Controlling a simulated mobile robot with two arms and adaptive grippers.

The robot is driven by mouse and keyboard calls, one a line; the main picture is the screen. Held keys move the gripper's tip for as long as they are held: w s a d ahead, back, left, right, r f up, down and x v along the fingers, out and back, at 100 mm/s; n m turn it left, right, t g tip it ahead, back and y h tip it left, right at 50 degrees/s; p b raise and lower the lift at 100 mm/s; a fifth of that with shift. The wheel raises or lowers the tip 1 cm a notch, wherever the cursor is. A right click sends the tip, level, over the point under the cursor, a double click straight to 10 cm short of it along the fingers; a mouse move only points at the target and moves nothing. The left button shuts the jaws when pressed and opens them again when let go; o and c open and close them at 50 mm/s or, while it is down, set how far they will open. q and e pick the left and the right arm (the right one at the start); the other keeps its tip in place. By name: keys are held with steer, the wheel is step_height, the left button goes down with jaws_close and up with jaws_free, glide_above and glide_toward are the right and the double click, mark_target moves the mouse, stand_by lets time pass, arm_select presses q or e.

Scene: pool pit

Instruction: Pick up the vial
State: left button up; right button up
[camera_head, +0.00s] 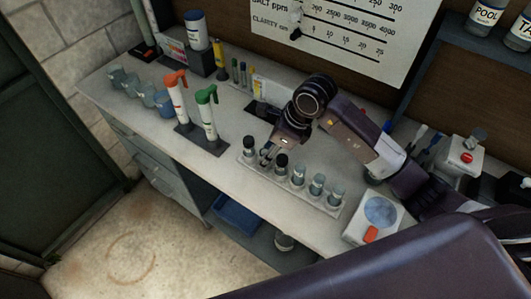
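A pale rack (327,208) on the bench holds a row of several small vials. Two have black caps: one at the left end (249,146) and one further right (281,161). The other vials (317,185) look clear with greyish tops. My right gripper (267,155) points down into the row, between the two black-capped vials. Its fingers are small and dark here. I cannot tell whether they are apart, closed or around a vial, and they hide that part of the rack. My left gripper is not in view.
Red-topped (177,97) and green-topped (206,114) bottles stand left of the rack. Blue-grey cups (140,89) stand further left. A white device with a round blue face (380,212) sits to the right. The bench front edge drops to open shelves.

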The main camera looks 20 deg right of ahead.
steer(key=shift+a+f, duration=0.2)
steer(key=shift+a, duration=0.05)
steer(key=c, duration=1.1)
steer(key=shift+d+r, duration=0.1)
steer(key=shift+w+r+b, duration=0.1)
steer(key=shift+r+b, duration=0.2)
steer(key=shift+r, duration=0.25)
step_height(320, 180, up, 19)
steer(key=b, duration=0.4)
steer(key=shift+f, duration=0.1)
